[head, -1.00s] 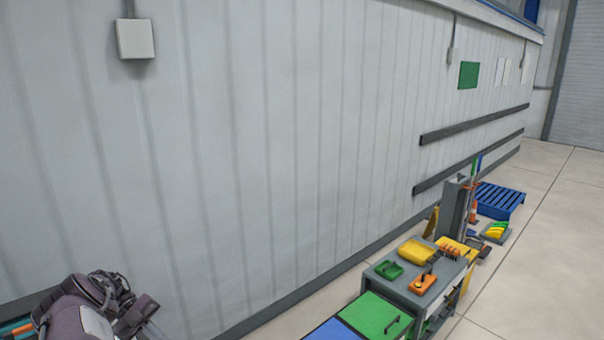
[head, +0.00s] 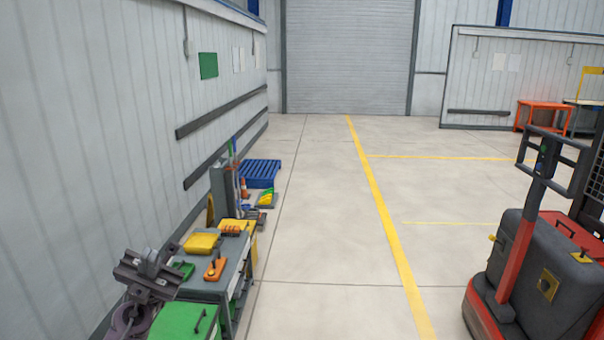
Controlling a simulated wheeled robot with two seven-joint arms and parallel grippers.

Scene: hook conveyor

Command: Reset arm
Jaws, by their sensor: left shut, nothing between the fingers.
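My left gripper (head: 148,272) shows at the lower left of the head view, raised in front of the tool cart. Its fingers are shut and hold nothing. It covers part of the cart's left side and of a small green tray (head: 183,270). My right gripper is out of the picture.
A grey cart (head: 237,268) carries yellow and orange trays; a green case (head: 184,322) is in front of it. A blue pallet (head: 260,172) lies beyond, by the wall. A red and grey pallet truck (head: 535,262) stands at right. The floor between (head: 320,230) is clear.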

